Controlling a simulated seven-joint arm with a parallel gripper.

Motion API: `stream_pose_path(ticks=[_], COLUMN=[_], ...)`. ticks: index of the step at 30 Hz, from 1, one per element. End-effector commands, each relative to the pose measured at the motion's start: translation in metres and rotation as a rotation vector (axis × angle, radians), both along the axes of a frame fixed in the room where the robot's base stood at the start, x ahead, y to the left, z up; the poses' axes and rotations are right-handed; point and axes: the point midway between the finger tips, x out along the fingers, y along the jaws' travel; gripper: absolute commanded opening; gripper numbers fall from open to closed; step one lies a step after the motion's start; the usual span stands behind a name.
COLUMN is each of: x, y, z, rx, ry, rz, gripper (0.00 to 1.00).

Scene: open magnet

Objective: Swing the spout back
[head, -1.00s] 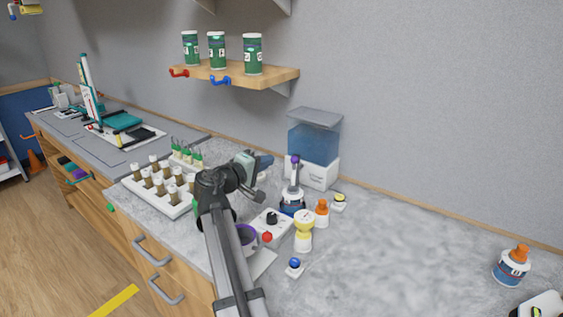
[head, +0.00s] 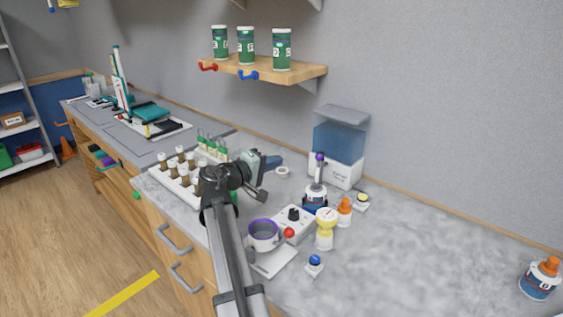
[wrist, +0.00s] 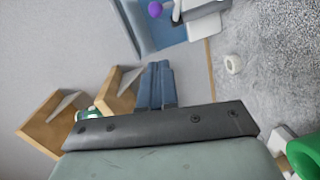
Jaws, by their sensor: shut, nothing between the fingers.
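A white ring (head: 282,171) lies between gripper and bottle. A vial rack (head: 172,186) is left. A wooden shelf (head: 310,72) hangs above. The right counter is mostly clear.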

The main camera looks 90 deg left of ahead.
Motion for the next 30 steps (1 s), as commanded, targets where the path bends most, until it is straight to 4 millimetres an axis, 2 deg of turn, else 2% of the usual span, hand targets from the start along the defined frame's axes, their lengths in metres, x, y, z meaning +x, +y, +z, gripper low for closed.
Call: stream_pose_path(ticks=[14,21,30], x=[0.063,0.091,0.102], y=[0.055,0.051,0.05], z=[-0.012,-0.017,-0.019], rx=[-0.001,0.0,0.0], ry=[0.001,0.0,0.0], rz=[-0.003,-0.001,-0.001], gripper=[0.0,0.0,0.0])
